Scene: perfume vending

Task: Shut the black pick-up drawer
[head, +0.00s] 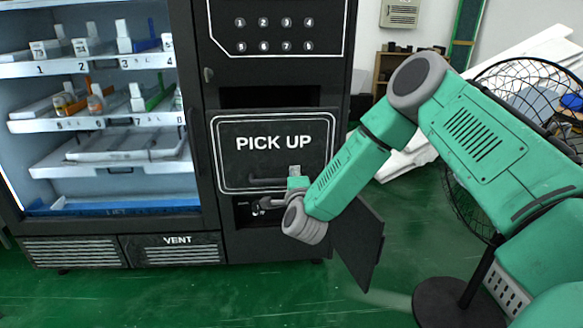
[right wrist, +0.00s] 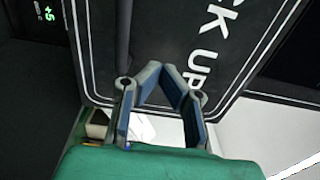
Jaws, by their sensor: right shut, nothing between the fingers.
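The black pick-up drawer (head: 273,130) has a white-outlined front marked PICK UP and a dark bar handle (head: 265,182). It is set low in the black vending machine, and how far its front stands out is hard to tell. My right gripper (head: 264,204) is at the drawer's lower edge, just below the handle, with my forearm coming in from the right. In the right wrist view the drawer front (right wrist: 180,25) fills the upper part. The gripper's blue-padded fingers (right wrist: 161,70) are shut and empty, close in front of it; contact cannot be told. My left gripper is not in view.
A dark panel (head: 362,245) juts out at the machine's lower right, partly behind my forearm. A dark opening (head: 270,97) is above the drawer. A lit glass cabinet with shelves (head: 100,120) is at left. A wire-mesh object (head: 500,75) stands at right.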

